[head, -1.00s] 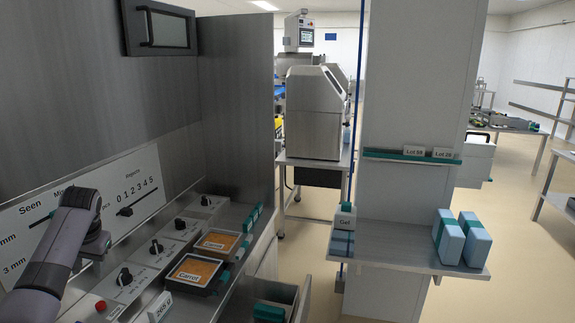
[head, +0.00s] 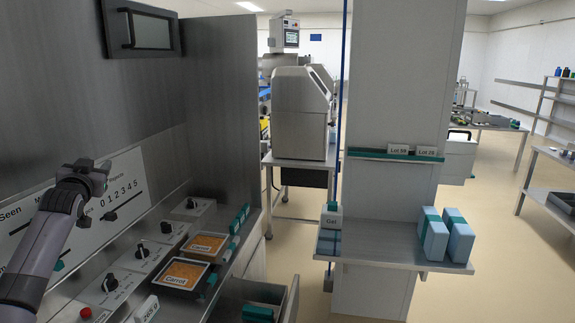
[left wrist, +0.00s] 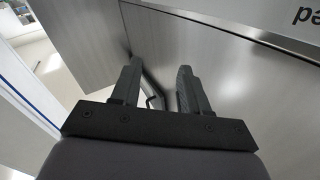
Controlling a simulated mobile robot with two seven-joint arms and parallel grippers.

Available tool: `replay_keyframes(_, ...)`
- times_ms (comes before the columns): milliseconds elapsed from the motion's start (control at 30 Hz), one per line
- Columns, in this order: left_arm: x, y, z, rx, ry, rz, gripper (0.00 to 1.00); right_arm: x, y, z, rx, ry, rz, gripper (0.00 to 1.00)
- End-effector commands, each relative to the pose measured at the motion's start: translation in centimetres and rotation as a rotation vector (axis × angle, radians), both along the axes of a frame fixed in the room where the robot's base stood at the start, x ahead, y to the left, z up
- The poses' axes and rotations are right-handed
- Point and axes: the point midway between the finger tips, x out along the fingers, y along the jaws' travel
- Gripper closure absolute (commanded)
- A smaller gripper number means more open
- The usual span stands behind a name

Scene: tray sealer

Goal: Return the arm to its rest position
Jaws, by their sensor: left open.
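My left arm comes in from the left in the head view. Its gripper (head: 90,176) is raised in front of the white panel with sliders (head: 128,183). In the left wrist view the two dark fingers of the left gripper (left wrist: 155,88) stand apart with nothing between them. Bare metal wall (left wrist: 225,60) shows behind the fingers there. My right gripper is in neither view.
Below the arm, a metal counter holds knobs (head: 141,250), a red button (head: 86,313) and two orange-topped trays (head: 183,272), one labelled Carrot. A drawer (head: 268,295) stands open at right. A shelf (head: 380,243) holds blue boxes (head: 433,234).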

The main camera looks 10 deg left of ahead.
Motion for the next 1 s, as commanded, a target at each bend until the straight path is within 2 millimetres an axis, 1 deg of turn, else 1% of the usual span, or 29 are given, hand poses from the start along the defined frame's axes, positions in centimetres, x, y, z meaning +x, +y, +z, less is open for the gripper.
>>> replay_keyframes(33, -0.1, -1.5, -2.9, 0.003, 0.039, -0.022, 0.55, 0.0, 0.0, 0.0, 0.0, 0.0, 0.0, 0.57)
replay_keyframes(167, -0.8, -4.6, -8.1, 0.016, 0.1, -0.073, 0.55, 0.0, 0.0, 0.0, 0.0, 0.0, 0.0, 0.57)
replay_keyframes(200, -1.2, -5.6, -9.8, 0.017, 0.12, -0.09, 0.55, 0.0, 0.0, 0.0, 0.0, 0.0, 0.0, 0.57)
replay_keyframes(267, -2.0, -7.3, -12.5, 0.019, 0.15, -0.116, 0.55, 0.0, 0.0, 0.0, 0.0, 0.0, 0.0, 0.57)
replay_keyframes(300, -2.6, -8.4, -14.3, 0.019, 0.172, -0.136, 0.55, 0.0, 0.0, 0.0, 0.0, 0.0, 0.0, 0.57)
replay_keyframes(367, -3.7, -10.3, -17.2, 0.017, 0.206, -0.166, 0.55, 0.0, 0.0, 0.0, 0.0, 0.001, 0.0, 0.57)
replay_keyframes(400, -4.7, -11.5, -19.2, 0.013, 0.229, -0.187, 0.55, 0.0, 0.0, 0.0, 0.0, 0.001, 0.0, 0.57)
replay_keyframes(467, -6.2, -13.5, -22.0, 0.006, 0.263, -0.217, 0.55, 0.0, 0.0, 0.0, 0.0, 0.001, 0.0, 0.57)
replay_keyframes(500, -7.4, -14.7, -23.8, -0.001, 0.285, -0.238, 0.55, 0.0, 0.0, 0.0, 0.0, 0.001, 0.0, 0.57)
replay_keyframes(567, -9.3, -16.5, -26.3, -0.013, 0.316, -0.267, 0.55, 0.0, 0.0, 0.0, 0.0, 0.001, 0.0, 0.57)
replay_keyframes(600, -10.7, -17.7, -27.9, -0.023, 0.338, -0.285, 0.55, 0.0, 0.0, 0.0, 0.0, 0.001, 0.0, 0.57)
replay_keyframes(667, -12.8, -19.5, -30.2, -0.039, 0.37, -0.314, 0.55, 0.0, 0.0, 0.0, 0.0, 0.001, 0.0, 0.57)
replay_keyframes(700, -14.3, -20.7, -31.5, -0.052, 0.389, -0.331, 0.55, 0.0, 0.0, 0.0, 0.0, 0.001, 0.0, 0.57)
replay_keyframes(767, -16.7, -22.4, -33.5, -0.073, 0.42, -0.355, 0.55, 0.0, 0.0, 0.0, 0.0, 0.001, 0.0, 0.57)
replay_keyframes(800, -18.4, -23.4, -34.6, -0.087, 0.439, -0.371, 0.55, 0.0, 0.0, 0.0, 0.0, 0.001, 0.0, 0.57)
replay_keyframes(867, -20.9, -25.0, -36.2, -0.112, 0.468, -0.393, 0.55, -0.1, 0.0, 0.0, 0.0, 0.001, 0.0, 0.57)
replay_keyframes(900, -22.6, -26.1, -37.1, -0.129, 0.486, -0.406, 0.55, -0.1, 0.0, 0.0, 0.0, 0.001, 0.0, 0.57)
replay_keyframes(967, -25.3, -27.6, -38.3, -0.157, 0.515, -0.424, 0.55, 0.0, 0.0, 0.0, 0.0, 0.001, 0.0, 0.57)
replay_keyframes(1000, -27.0, -28.5, -39.0, -0.177, 0.531, -0.435, 0.55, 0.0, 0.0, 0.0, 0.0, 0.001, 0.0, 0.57)
